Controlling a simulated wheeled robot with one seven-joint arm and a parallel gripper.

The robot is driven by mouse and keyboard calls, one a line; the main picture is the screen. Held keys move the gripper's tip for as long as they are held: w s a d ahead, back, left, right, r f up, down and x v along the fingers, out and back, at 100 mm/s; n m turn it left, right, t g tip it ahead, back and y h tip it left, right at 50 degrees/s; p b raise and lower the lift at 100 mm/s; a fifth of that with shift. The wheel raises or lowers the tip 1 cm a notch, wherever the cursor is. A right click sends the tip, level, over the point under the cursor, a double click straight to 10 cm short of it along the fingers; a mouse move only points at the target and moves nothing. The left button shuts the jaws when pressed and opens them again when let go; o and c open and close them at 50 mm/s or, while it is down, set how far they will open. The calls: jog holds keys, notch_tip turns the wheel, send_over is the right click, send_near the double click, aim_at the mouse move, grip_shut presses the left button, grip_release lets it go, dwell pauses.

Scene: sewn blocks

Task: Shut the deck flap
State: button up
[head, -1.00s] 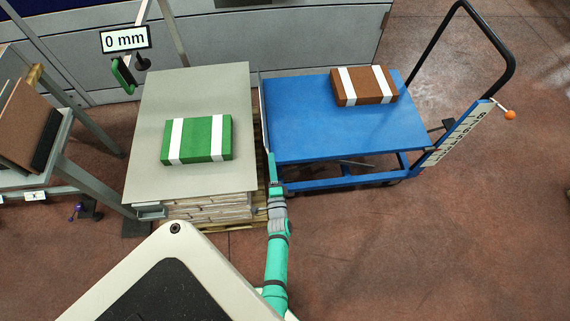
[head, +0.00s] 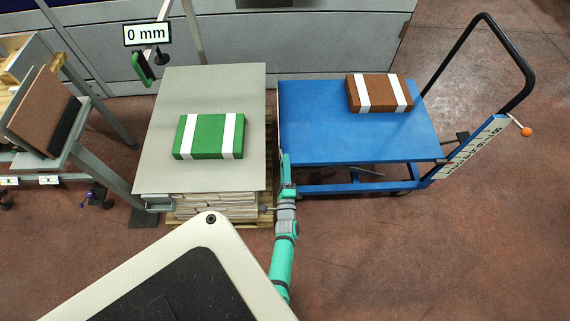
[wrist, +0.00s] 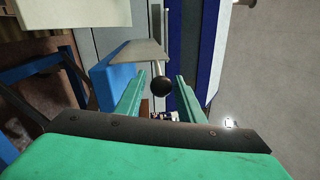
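The deck is the blue top (head: 345,135) of a wheeled trolley. A thin upright edge (head: 280,118) runs along its left side, which may be the flap; the head view shows it nearly edge-on. In the wrist view a grey plate (wrist: 138,52) stands beside the blue deck (wrist: 113,80). A rod with a black ball knob (wrist: 162,86) shows by this plate. My gripper (head: 286,156) is at the deck's near left corner. In the wrist view its green fingers (wrist: 160,76) are apart, with the knob appearing between them. Contact with the knob cannot be told.
A brown block with white bands (head: 379,93) lies on the deck's far right. A green block with white bands (head: 208,136) lies on the grey platform (head: 205,87) to the left, across a narrow gap. A black push handle (head: 500,42) rises at the right. Floor is clear in front.

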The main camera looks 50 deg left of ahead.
jog(key=shift+o, duration=0.3)
jog(key=v, duration=1)
jog(key=shift+s+d, duration=0.25)
jog(key=s+d+r+n+t+h, duration=0.2)
jog(key=d+r+h, duration=0.15)
jog(key=d, duration=0.75)
jog(key=s+d+r+n+t+h, duration=0.1)
jog(key=s+d+r+t+h, duration=0.2)
jog(key=d, duration=0.7)
jog(key=s+d+r+n+h, duration=0.3)
jog(key=s+d+r+h, duration=0.1)
jog(key=d+r, duration=0.3)
jog(key=s+d+r+n+h, duration=0.3)
jog(key=s+d+r+h, duration=0.2)
jog(key=r, duration=0.5)
jog(key=shift+s+d+r+g, duration=0.2)
jog(key=shift+d+r+g, duration=0.15)
jog(key=shift+d, duration=0.7)
